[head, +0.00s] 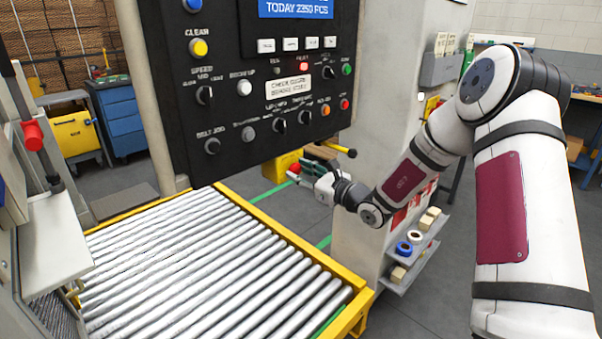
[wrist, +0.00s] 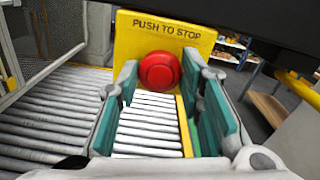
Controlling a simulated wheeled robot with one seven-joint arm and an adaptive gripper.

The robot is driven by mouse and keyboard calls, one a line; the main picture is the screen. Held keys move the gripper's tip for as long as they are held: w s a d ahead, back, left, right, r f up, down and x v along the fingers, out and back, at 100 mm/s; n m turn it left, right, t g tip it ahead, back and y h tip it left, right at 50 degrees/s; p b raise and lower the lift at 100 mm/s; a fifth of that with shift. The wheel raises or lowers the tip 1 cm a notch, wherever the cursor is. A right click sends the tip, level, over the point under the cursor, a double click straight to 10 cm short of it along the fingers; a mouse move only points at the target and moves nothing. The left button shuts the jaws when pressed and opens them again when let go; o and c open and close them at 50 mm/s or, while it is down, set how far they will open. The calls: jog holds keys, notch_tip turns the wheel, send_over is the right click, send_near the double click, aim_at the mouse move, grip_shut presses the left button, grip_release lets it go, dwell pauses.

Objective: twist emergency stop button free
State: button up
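The emergency stop button (wrist: 160,71) is a round red mushroom head on a yellow plate (wrist: 190,40) marked PUSH TO STOP. In the head view the red button (head: 295,168) shows only as a small patch in front of the yellow box (head: 273,166), below the control panel. My gripper (wrist: 161,78) is open, with one green-padded finger at each side of the button in the wrist view. A gap shows between each fingertip and the button. In the head view my gripper (head: 306,176) points left at the button and partly hides it.
The dark control panel (head: 225,110) with knobs hangs close above my gripper. A yellow-framed roller conveyor (head: 358,279) lies below. A shelf with tape rolls (head: 403,248) stands below my arm.

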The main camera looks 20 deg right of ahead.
jog(key=shift+m+p, duration=0.3)
jog(key=shift+r+m+p, duration=0.1)
jog(key=shift+m+p, duration=0.8)
jog(key=shift+m, duration=0.3)
jog(key=shift+m+p, duration=0.8)
jog(key=shift+m, duration=0.6)
jog(key=o, duration=1.2)
jog(key=shift+c, duration=0.2)
jog(key=v, duration=1.2)
